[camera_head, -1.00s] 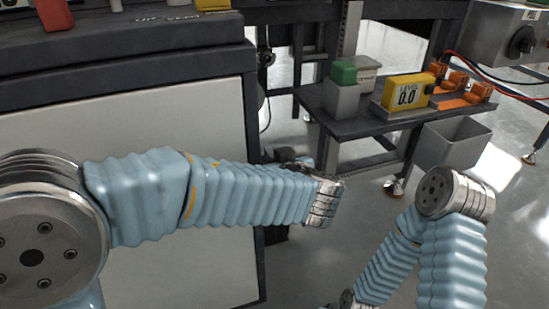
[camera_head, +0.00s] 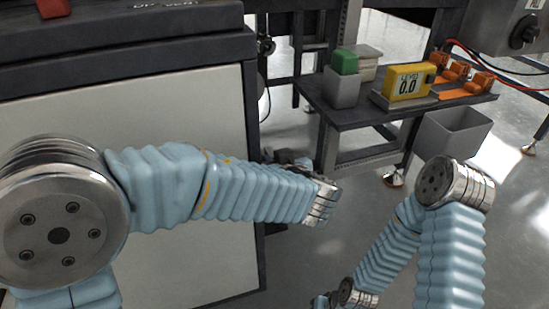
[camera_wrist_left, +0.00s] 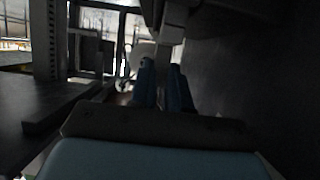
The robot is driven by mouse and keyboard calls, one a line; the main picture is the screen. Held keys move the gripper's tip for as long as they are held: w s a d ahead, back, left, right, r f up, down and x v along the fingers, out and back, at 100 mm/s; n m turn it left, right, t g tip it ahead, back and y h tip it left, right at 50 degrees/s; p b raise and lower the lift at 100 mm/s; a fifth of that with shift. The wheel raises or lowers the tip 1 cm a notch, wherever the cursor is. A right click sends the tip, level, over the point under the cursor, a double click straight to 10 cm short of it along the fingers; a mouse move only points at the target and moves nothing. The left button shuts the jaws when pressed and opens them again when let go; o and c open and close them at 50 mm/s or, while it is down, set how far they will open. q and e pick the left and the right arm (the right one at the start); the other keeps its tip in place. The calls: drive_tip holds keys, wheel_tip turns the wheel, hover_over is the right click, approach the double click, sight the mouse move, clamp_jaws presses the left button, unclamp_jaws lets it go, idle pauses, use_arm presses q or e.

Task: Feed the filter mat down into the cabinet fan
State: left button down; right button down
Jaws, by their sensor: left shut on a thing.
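My left arm reaches across in front of the pale-panelled cabinet in the head view. Its gripper (camera_head: 287,158) is mostly hidden behind the wrist, beside the cabinet's right edge. In the left wrist view its two blue fingers (camera_wrist_left: 164,84) are close together, shut on a grey piece (camera_wrist_left: 171,50) that rises between them. This is probably the filter mat, but the view is too dark to be sure. I cannot make out the cabinet fan. My right arm is folded at lower right in the head view, and its gripper does not show clearly.
The pale-panelled cabinet (camera_head: 180,110) fills the left. A dark shelf (camera_head: 370,112) at the back right carries a green block in a grey holder (camera_head: 342,78), a yellow level display (camera_head: 405,82) and orange clamps (camera_head: 468,77). A grey bin (camera_head: 452,135) sits below. Open floor lies between.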

use_arm(q)
drive_tip(key=shift+f, duration=0.15)
drive_tip(key=c, duration=1)
unclamp_jaws()
